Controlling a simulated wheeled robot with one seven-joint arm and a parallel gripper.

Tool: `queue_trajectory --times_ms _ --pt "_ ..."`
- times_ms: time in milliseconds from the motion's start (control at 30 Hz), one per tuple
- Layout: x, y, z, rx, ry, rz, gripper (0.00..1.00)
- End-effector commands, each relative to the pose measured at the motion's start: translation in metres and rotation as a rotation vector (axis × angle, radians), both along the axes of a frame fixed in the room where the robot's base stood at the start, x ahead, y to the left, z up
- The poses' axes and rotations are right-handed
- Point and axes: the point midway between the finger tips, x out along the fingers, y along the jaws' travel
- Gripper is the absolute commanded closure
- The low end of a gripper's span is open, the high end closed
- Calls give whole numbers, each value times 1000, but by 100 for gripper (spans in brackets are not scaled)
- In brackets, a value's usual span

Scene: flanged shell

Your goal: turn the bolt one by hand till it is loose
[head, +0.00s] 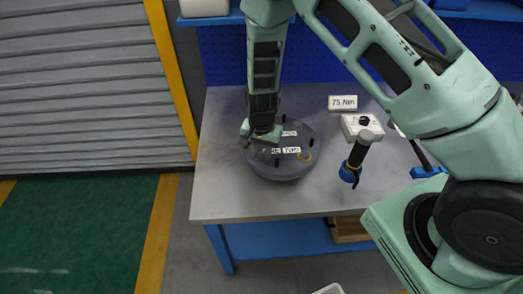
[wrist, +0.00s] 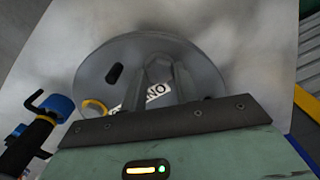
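The round grey flanged shell (head: 283,172) lies on the grey table, with several dark upright bolts and small white labels on top. My gripper (head: 262,141) points down over its left part. In the wrist view my fingers (wrist: 160,82) reach over the shell (wrist: 205,65) and seem to meet around a grey hexagonal shape. I cannot tell whether they grip it. A white label (wrist: 152,93), partly covered, shows letters like "NO" beside the fingers. The bolt at the fingertips is hidden. Another dark bolt (wrist: 114,73) stands clear to the left.
To the right stand a black tool with a blue end (head: 352,165), a white box with a dark knob (head: 361,124) and a "75 Nm" sign (head: 343,102). The table's front left (head: 222,200) is bare.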

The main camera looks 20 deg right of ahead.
Motion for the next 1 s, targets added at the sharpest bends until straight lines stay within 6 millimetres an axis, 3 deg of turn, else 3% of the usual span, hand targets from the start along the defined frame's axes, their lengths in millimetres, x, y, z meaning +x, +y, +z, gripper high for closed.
queue_trajectory --times_ms 33,100,533,1000 --pt "0 0 0 0 0 0 84" --pt "0 0 0 0 0 0 96" --pt "0 0 -1 1 1 78 96" --pt "0 0 -3 0 1 469 96"
